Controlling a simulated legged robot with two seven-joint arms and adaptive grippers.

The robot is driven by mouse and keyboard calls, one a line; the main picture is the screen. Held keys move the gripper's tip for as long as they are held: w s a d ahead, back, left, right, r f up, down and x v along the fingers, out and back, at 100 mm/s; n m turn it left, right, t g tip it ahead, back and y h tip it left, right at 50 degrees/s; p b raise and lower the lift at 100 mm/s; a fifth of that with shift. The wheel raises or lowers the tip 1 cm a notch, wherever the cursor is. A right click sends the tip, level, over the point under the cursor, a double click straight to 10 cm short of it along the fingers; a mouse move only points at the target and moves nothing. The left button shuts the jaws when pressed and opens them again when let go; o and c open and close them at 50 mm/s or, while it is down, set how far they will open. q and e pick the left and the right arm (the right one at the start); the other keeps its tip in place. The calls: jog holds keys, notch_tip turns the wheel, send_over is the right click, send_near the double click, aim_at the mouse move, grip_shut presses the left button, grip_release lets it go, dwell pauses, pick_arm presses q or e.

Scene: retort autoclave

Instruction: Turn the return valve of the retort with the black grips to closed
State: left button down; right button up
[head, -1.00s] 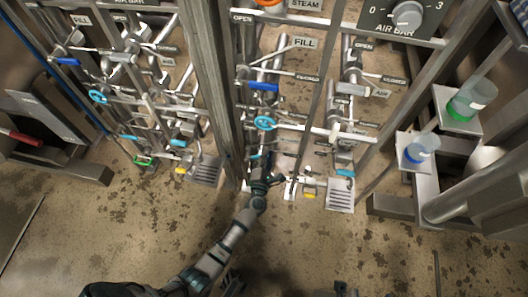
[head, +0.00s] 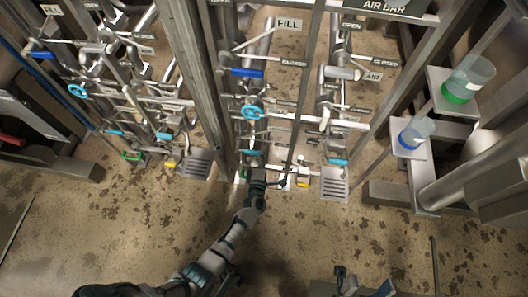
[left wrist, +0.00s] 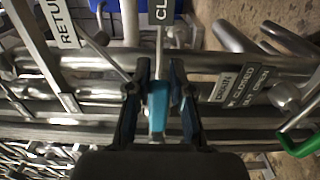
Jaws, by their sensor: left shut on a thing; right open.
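In the left wrist view my left gripper (left wrist: 158,92) is shut on a teal grip (left wrist: 158,103) of a valve lever, between the two fingers. In the head view my left gripper (head: 258,174) is low at the middle pipe stand and hides most of that lever. My right gripper (head: 364,284) is open and empty at the bottom edge, away from the pipes. I cannot make out black grips.
The middle stand has a blue lever (head: 247,73), a teal handwheel (head: 251,112) and a FILL tag (head: 289,24). Upright posts flank it. A similar stand is at left. Two containers (head: 468,80) stand on shelves at right. The floor in front is clear.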

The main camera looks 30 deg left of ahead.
pick_arm(q)
jog(key=shift+s+d+f, duration=0.1)
jog(key=shift+f, duration=0.35)
jog(key=c, duration=1.1)
grip_release()
jog(key=shift+o, duration=0.5)
jog(key=shift+r, duration=0.1)
jog(key=v, duration=1.2)
